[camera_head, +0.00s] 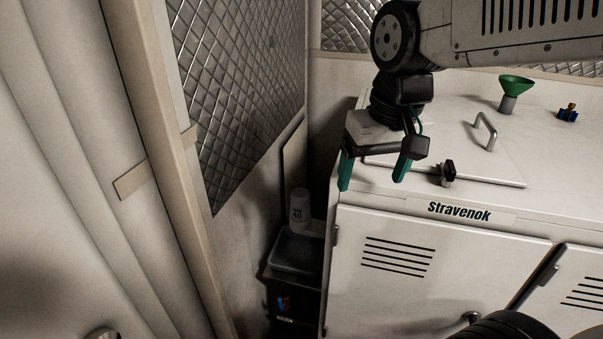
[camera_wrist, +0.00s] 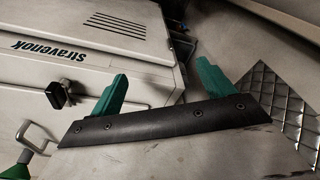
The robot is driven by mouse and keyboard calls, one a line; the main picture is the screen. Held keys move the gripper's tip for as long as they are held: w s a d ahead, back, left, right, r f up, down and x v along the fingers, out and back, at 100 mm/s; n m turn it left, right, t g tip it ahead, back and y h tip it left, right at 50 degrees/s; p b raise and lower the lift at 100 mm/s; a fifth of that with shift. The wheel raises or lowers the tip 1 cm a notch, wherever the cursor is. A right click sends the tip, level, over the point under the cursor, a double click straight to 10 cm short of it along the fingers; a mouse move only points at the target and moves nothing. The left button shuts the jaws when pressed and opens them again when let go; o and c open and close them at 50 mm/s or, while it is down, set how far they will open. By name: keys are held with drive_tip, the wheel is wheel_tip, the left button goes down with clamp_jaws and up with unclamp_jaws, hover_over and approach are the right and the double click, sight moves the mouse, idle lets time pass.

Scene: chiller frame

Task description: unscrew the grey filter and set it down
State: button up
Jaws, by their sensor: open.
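A pale grey cylinder (camera_head: 299,210) with dark markings, which looks like the grey filter, stands upright behind a dark tray at the left side of the white cabinet. I cannot tell how it is fastened. My gripper (camera_head: 375,174) is open and empty, with its green fingers pointing down over the left part of the cabinet top. It is above and to the right of the cylinder, well apart from it. In the wrist view my gripper (camera_wrist: 160,95) shows both green fingers spread with nothing between them. The cylinder is not visible in the wrist view.
The dark tray (camera_head: 296,250) sits in a narrow gap between cabinet and quilted wall (camera_head: 240,90).

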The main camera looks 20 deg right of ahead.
drive_tip(key=w+a+m, duration=0.1)
drive_tip(key=w+a, duration=0.1)
drive_tip(key=w, duration=1.3)
drive_tip(key=m, duration=0.3)
hover_over(300, 192)
drive_tip(key=s, duration=0.1)
drive_tip(key=shift+h, duration=0.3)
drive_tip(key=f, duration=1.4)
drive_tip(key=shift+s+a+f, duration=0.1)
drive_tip(key=shift+s+f, duration=0.1)
drive_tip(key=shift+f, duration=0.2)
drive_tip(key=shift+g, duration=0.4)
drive_tip(key=f, duration=0.3)
drive_tip(key=w+f, duration=0.1)
drive_tip(key=f, duration=0.6)
drive_tip(key=shift+w, duration=0.15)
drive_tip(key=shift+w+d+f, duration=0.1)
drive_tip(key=shift+d+f, duration=0.1)
drive_tip(key=shift+f, duration=0.5)
drive_tip(key=c, duration=1.2)
drive_tip(key=o, duration=1)
